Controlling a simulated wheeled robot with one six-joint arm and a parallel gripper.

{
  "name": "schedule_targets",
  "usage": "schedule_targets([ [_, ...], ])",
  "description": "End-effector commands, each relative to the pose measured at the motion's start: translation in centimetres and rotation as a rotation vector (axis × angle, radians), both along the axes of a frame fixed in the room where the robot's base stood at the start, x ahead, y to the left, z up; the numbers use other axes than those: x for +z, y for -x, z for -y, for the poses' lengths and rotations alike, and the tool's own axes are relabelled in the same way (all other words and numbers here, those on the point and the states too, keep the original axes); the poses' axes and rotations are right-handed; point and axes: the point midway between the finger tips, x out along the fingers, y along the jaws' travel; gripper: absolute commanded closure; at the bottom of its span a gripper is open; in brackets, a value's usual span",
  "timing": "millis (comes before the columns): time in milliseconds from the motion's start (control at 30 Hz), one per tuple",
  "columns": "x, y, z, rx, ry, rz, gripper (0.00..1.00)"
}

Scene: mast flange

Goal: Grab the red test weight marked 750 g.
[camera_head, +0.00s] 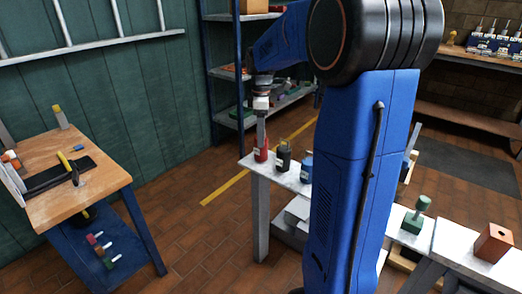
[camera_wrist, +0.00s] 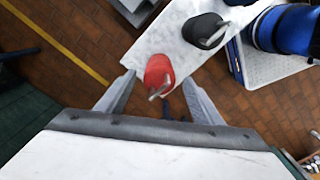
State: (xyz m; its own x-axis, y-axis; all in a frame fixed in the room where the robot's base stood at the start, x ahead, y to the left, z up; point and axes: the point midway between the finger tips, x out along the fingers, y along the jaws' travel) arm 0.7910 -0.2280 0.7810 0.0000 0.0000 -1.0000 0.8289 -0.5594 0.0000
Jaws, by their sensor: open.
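The gripper is open and holds nothing. Contact between fingers and weight cannot be told.
A black weight (camera_head: 283,158) stands close beside the red one, then a blue weight (camera_head: 306,169). A green weight (camera_head: 413,221) and a brown block (camera_head: 494,243) stand further right. A wooden workbench (camera_head: 110,190) is at left. Open floor lies left of the marble bench.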

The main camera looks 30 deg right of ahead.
Motion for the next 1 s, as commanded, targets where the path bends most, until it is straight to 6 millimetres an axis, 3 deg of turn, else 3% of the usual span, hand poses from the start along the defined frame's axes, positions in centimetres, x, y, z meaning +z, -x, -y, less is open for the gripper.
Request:
schedule_targets([
  [500, -5.2, -0.1, 0.1, 0.0, -0.001, -0.001, 0.4],
  [767, -5.4, -0.1, 0.0, 0.0, 0.0, 0.0, 0.4],
  [867, -5.4, -0.1, 0.0, 0.0, 0.0, 0.0, 0.59],
  [1000, -5.4, -0.1, 0.1, 0.0, 0.0, 0.0, 0.92],
])
